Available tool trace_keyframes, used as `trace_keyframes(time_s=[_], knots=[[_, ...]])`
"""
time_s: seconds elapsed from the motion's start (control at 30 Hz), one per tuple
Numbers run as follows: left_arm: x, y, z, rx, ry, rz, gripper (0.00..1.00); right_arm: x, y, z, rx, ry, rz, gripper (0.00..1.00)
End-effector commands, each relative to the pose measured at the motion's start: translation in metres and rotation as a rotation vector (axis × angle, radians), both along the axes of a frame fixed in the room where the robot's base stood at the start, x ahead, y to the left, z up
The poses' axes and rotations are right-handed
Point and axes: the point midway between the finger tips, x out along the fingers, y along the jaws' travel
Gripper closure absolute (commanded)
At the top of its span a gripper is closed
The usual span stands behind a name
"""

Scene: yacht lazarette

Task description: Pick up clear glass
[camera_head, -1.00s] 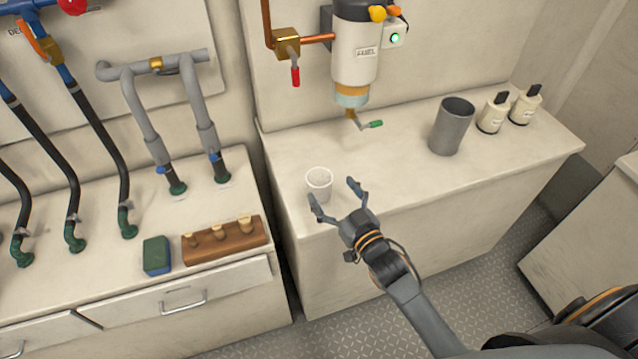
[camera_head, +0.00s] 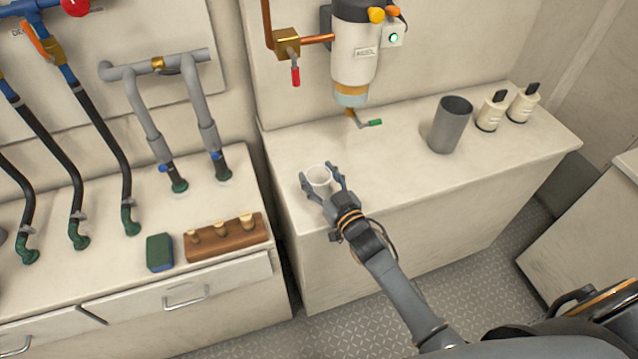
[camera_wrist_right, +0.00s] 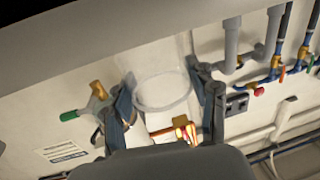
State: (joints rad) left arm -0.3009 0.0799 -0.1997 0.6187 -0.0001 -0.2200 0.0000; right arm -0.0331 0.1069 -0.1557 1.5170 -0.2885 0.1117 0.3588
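The clear glass (camera_head: 319,176) is a small, pale, see-through cup. It stands upright near the front left corner of the right-hand counter. My right gripper (camera_head: 321,183) has come in from the front, with one finger on each side of the glass. The fingers are drawn in to about the width of the glass and appear to touch its sides. In the right wrist view the round rim of the glass (camera_wrist_right: 163,105) shows between the two fingers (camera_wrist_right: 163,100). The palm hides the lower part there. My left gripper is not in view.
The counter (camera_head: 400,150) also bears a grey tumbler (camera_head: 451,125) and two cream bottles (camera_head: 491,112) at the right. A fuel filter (camera_head: 354,55) hangs above, with a green-handled tap (camera_head: 368,122). A wooden plug rack (camera_head: 226,240) and a green sponge (camera_head: 159,252) lie at left.

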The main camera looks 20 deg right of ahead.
Motion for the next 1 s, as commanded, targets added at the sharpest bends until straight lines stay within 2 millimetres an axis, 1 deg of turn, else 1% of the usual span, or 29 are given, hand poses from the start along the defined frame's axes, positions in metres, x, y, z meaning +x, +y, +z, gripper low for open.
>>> trace_keyframes(time_s=[0.03,0.07,0.37,0.47,0.57,0.7,0.77,0.87,1.0], knots=[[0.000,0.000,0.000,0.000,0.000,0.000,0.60,0.000,0.000,0.000,0.000,0.001,0.000,0.71],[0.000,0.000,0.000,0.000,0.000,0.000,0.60,0.000,0.000,0.000,0.000,0.001,0.000,0.75],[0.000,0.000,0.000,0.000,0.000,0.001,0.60,0.000,0.000,0.001,-0.001,-0.001,0.000,0.75],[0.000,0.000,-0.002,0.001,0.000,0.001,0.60,0.000,0.000,0.006,-0.002,-0.001,0.000,0.75],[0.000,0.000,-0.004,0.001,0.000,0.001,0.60,0.000,0.000,0.014,-0.002,-0.002,0.001,0.75],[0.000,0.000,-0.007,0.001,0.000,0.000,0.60,-0.002,0.000,0.034,-0.002,-0.003,0.002,0.75],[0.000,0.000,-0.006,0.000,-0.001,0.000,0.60,-0.011,0.001,0.043,-0.001,-0.002,0.001,0.75],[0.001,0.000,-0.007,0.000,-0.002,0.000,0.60,-0.027,0.003,0.062,-0.001,-0.002,0.001,0.75],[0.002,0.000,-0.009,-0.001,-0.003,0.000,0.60,-0.053,0.005,0.092,0.001,-0.003,0.002,0.75]])
